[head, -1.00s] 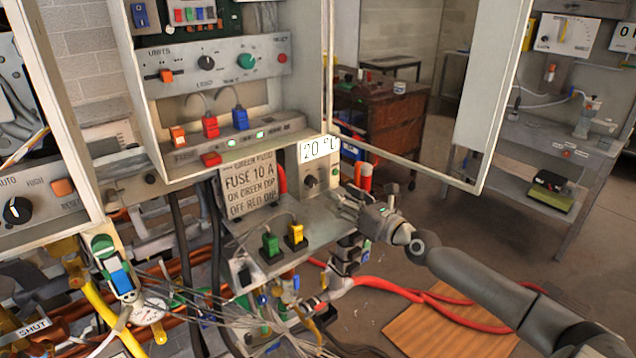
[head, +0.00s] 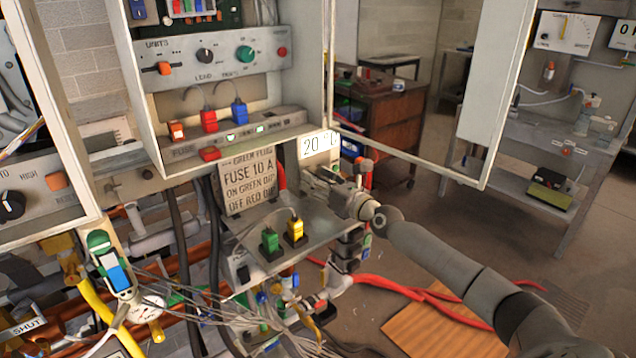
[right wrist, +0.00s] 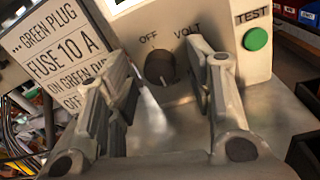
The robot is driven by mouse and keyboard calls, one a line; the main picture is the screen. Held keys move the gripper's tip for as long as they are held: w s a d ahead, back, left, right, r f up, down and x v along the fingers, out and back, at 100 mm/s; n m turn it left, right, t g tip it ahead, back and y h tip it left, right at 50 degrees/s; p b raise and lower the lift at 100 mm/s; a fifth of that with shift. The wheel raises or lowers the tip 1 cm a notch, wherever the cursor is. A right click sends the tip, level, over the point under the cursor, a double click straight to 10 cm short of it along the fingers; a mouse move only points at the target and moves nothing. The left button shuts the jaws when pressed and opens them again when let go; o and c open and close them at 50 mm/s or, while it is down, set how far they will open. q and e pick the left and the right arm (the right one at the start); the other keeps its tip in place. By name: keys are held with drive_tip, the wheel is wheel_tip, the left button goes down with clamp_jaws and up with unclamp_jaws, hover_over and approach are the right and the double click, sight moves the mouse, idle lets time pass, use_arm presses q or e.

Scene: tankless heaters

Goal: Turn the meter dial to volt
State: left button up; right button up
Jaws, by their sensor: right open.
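The meter dial (right wrist: 160,67) is a dark round knob on a pale panel, below the labels OFF and VOLT in the right wrist view. I cannot tell clearly which label it points to. My right gripper (right wrist: 162,88) is open, one finger on each side of the dial's front. I cannot tell whether a finger touches it. In the head view my right gripper (head: 318,178) is at the small meter box (head: 320,146) with the 20 °C display and hides the dial. My left gripper is not in view.
A green TEST button (right wrist: 257,39) is right of the dial. The fuse sign (head: 248,182) hangs just left of the meter. Green (head: 270,240) and yellow (head: 294,230) plugs stand on the shelf below. An open cabinet door frame (head: 410,160) is above my right arm.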

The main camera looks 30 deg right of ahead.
drive_tip(key=c, duration=1)
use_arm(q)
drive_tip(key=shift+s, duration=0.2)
